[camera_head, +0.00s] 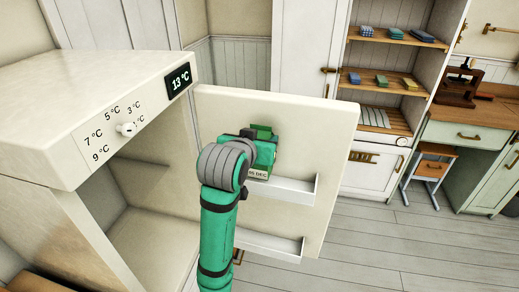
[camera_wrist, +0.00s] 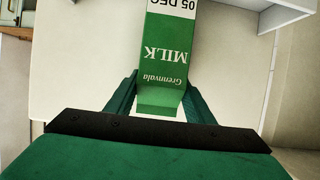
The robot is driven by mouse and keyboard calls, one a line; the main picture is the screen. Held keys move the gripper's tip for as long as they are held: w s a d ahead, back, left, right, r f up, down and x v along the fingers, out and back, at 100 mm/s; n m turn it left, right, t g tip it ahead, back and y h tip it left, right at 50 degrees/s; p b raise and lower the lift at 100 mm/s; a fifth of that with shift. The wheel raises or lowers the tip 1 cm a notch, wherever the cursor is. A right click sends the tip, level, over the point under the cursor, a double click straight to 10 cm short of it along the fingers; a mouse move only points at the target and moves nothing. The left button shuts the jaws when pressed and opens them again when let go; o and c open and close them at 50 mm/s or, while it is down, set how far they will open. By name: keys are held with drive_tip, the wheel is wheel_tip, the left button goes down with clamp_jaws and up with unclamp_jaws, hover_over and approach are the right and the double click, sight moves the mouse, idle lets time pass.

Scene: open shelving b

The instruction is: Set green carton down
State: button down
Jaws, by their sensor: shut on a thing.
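The green milk carton (camera_wrist: 167,45) has a white date band and is held between the two green fingers of my gripper (camera_wrist: 160,95) in the wrist view. In the head view my gripper (camera_head: 246,152) is at the inner side of the open fridge door, and the carton's date band (camera_head: 258,174) shows just above the upper door shelf (camera_head: 293,190). The arm hides part of the carton and shelf. I cannot tell whether the carton's base touches the shelf.
The fridge (camera_head: 95,85) stands open at left, its display reading 13 °C. The open door (camera_head: 330,140) carries a lower shelf (camera_head: 268,246), which looks empty where visible. Open shelving (camera_head: 378,77) with small folded-looking items stands behind, with a stool (camera_head: 433,168) at right.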

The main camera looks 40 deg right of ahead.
drive_tip(key=shift+w+f, duration=0.2)
drive_tip(key=shift+f, duration=0.8)
drive_tip(key=shift+w+f, duration=0.2)
drive_tip(key=shift+f, duration=0.85)
drive_tip(key=c, duration=0.8)
unclamp_jaws()
drive_tip(key=shift+f, duration=0.1)
drive_tip(key=shift+c, duration=0.2)
